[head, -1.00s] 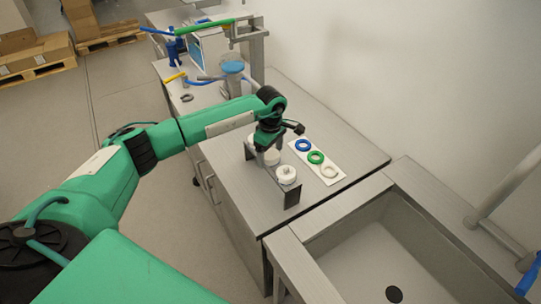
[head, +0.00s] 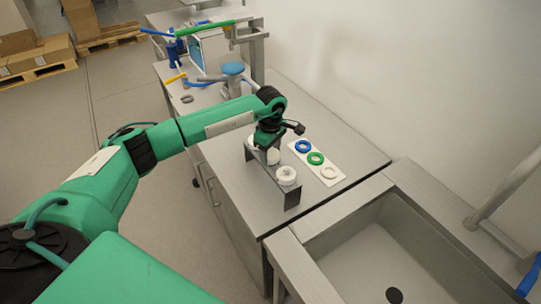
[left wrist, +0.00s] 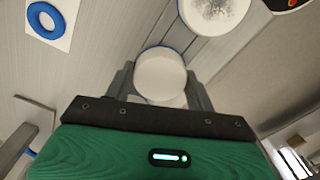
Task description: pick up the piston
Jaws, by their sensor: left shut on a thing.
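My left gripper (head: 264,147) is over the bench at a dark metal rack (head: 292,198). In the left wrist view its two fingers (left wrist: 160,88) are shut on a white round piece with a smooth flat top, which I take for the piston (left wrist: 160,72). In the head view the piston (head: 273,156) is partly hidden by the gripper. A second white round part (head: 287,175) with a speckled top sits at the near end of the rack, apart from the gripper; it also shows in the left wrist view (left wrist: 212,12). My right gripper is not in view.
A white plate (head: 326,171) with a blue ring (head: 303,146), a green ring (head: 315,158) and a pale ring (head: 328,172) lies to the right. A sink (head: 365,245) is at the near right. A blue-topped container (head: 233,68) and tools stand farther back.

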